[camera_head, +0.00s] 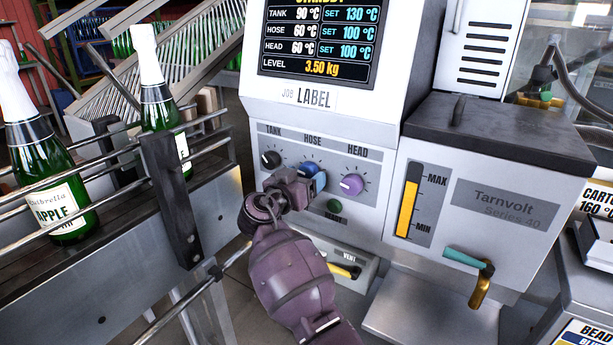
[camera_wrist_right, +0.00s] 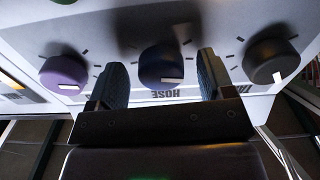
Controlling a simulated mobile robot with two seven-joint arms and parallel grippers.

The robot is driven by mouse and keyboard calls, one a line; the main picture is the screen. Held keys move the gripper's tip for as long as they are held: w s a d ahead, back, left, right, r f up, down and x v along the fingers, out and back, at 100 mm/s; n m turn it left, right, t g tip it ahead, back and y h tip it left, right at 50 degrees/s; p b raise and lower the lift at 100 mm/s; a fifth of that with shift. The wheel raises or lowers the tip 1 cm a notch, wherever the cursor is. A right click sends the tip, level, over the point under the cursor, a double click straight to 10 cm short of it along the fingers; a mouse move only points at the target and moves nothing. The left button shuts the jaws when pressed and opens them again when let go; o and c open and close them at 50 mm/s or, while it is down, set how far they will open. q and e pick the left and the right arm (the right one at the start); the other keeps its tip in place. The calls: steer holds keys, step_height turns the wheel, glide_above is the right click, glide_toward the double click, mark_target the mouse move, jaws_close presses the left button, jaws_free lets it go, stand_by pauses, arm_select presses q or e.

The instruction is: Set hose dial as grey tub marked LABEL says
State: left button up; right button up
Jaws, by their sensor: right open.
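The blue HOSE dial (camera_head: 308,168) is the middle one of three on the machine's front panel, partly hidden by my right gripper (camera_head: 306,184) in the head view. In the right wrist view, turned upside down, the blue dial (camera_wrist_right: 161,64) lies between the two fingers of my right gripper (camera_wrist_right: 162,68), with gaps on both sides. The gripper is open. The dial's white mark points toward the printed HOSE word. The screen (camera_head: 318,40) reads HOSE 60 °C, SET 100 °C. A plate (camera_head: 312,97) reads JOB LABEL. I see no tub marked LABEL. My left gripper is not in view.
The black TANK dial (camera_head: 271,160) and purple HEAD dial (camera_head: 351,185) flank the blue one closely. A green button (camera_head: 334,205) is below. Bottles (camera_head: 52,180) stand behind rails at left. A teal-handled tap (camera_head: 468,259) juts out at right. A CARTON 160 °C label (camera_head: 597,203) shows at the right edge.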

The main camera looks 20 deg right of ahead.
steer(key=shift+w+d, duration=0.4)
steer(key=shift+d, duration=0.15)
steer(key=shift+c, duration=0.2)
